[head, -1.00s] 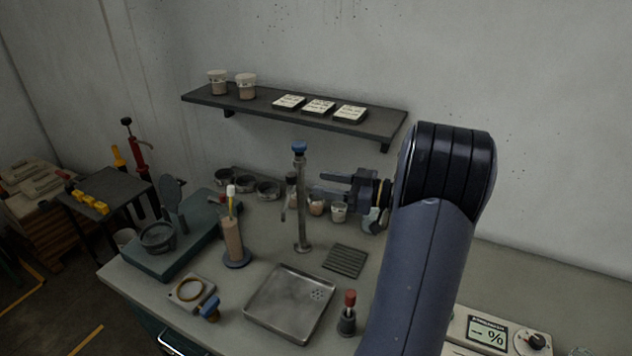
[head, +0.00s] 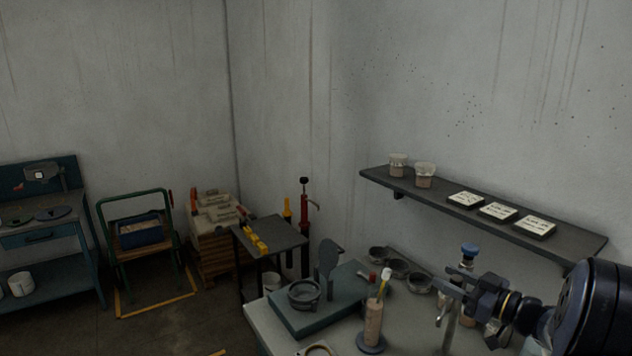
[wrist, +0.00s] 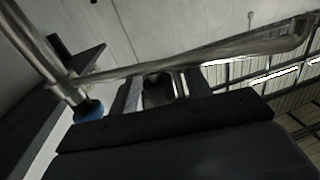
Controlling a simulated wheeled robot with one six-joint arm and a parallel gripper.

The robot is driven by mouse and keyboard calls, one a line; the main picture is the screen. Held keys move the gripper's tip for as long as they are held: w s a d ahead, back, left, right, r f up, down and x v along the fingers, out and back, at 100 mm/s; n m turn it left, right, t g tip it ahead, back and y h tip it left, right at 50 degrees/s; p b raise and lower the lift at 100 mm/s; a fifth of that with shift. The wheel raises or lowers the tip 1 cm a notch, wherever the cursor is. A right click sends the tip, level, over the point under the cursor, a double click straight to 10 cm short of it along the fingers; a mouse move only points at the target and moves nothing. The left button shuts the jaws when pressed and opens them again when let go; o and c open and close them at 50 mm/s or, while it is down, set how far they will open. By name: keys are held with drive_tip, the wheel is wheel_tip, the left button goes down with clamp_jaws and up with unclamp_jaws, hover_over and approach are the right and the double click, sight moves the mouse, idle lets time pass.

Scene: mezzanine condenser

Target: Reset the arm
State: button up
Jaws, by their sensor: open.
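My gripper (head: 455,296) is at the right of the head view, above the bench, with its jaws open and pointing left. I see nothing held between its fingers. A metal tap with a blue top (head: 469,250) stands right behind or beside the jaws in the head view; I cannot tell whether they touch. In the wrist view the tap's metal spout (wrist: 200,58) crosses close in front of the fingers (wrist: 155,92), and its blue top (wrist: 88,110) is at the left.
A dark wall shelf (head: 560,238) with tubs and labelled blocks is above. On the bench are a green scale (head: 290,318), a brush holder (head: 373,325) and several small bowls (head: 398,267). A side table (head: 270,232), a green cart (head: 140,240) and a blue workbench (head: 45,240) stand left.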

drive_tip(key=shift+w+a, duration=0.4)
drive_tip(key=shift+w, duration=0.1)
drive_tip(key=shift+s+d, duration=0.1)
drive_tip(key=v, duration=1.1)
drive_tip(key=w+a+m+t+h, duration=0.1)
drive_tip(key=w+a, duration=0.7)
drive_tip(key=w, duration=0.1)
drive_tip(key=shift+w+h, duration=0.15)
drive_tip(key=shift+h, duration=0.25)
